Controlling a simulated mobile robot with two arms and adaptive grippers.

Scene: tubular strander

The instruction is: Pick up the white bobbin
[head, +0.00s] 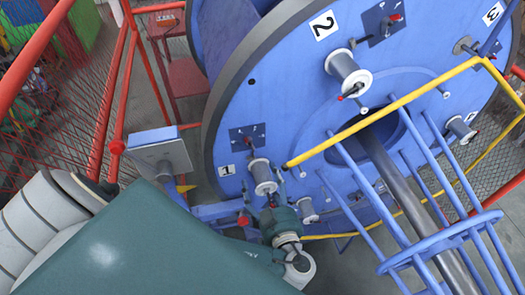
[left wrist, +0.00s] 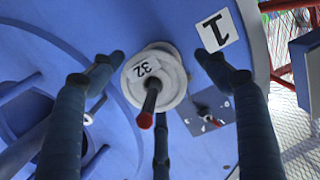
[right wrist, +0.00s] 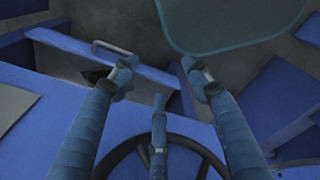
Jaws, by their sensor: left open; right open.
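A white bobbin (head: 262,176) sits on the blue disc (head: 290,95) beside the label "1". In the left wrist view the bobbin (left wrist: 150,72) shows its round end marked "32", with a dark, red-tipped rod sticking out of its middle. My left gripper (head: 277,196) is just in front of and below this bobbin in the head view. Its fingers (left wrist: 161,62) are spread open on both sides of the bobbin; I cannot tell whether they touch it. My right gripper (right wrist: 158,72) is open and empty, away from the bobbins.
Other white bobbins sit on the disc, one near label "2" (head: 347,72). A yellow rail (head: 390,108) and blue bars (head: 375,195) stand to the right of my left gripper. A grey box (head: 160,152) and red railings (head: 110,90) are at the left.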

